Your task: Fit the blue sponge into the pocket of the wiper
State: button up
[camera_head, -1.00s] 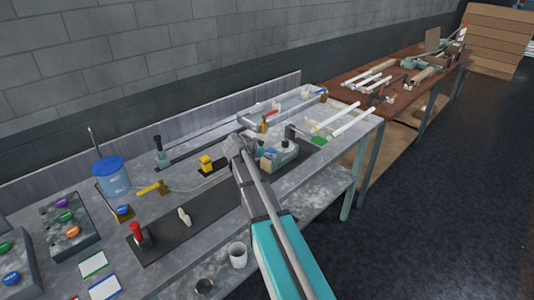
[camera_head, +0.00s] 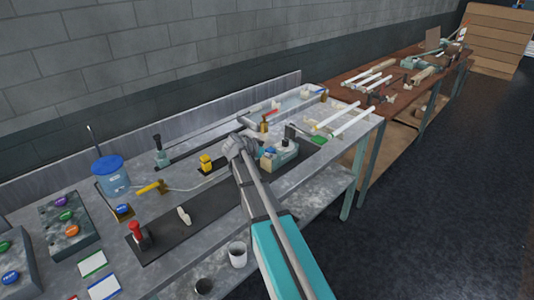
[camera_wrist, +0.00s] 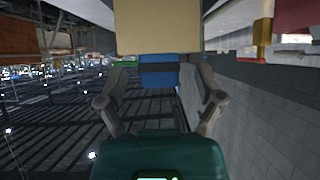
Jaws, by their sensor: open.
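A small blue piece, which looks like the blue sponge (camera_wrist: 157,76), shows in the wrist view with a dark band across it, below a beige block (camera_wrist: 157,25). My gripper (camera_wrist: 162,72) is open, with one finger on each side of the blue piece. I cannot tell whether the fingers touch it.
White tubes (camera_head: 352,123) lie at the right end. A brown table (camera_head: 400,72) stands beyond.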

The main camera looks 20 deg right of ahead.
jog(key=shift+f, duration=0.35)
notch_tip(320, 180, up, 9)
jog(key=p, duration=0.8)
jog(key=shift+p, duration=0.4)
jog(key=shift+r, duration=0.1)
dwell(0.4)
jog(key=s+a+f+n+g+y, duration=0.1)
jog(key=s+a+f+n+y, duration=0.1)
jog(key=s+a, duration=0.5)
jog(key=s+a+f+n+g+y, duration=0.1)
jog(key=s+a+f+n+y, duration=0.2)
jog(key=s, duration=0.7)
jog(key=s+a+f+n+g+y, duration=0.1)
jog(key=s+a+f+n+y, duration=0.2)
jog(key=s+a+n+y, duration=0.2)
jog(key=s+a+n, duration=0.3)
jog(key=a+n, duration=0.1)
jog(key=a, duration=0.2)
jog(key=shift+s+a+g+y, duration=0.2)
jog(key=shift+g+y, duration=0.1)
jog(key=shift+g, duration=0.1)
jog(key=shift+f, duration=0.1)
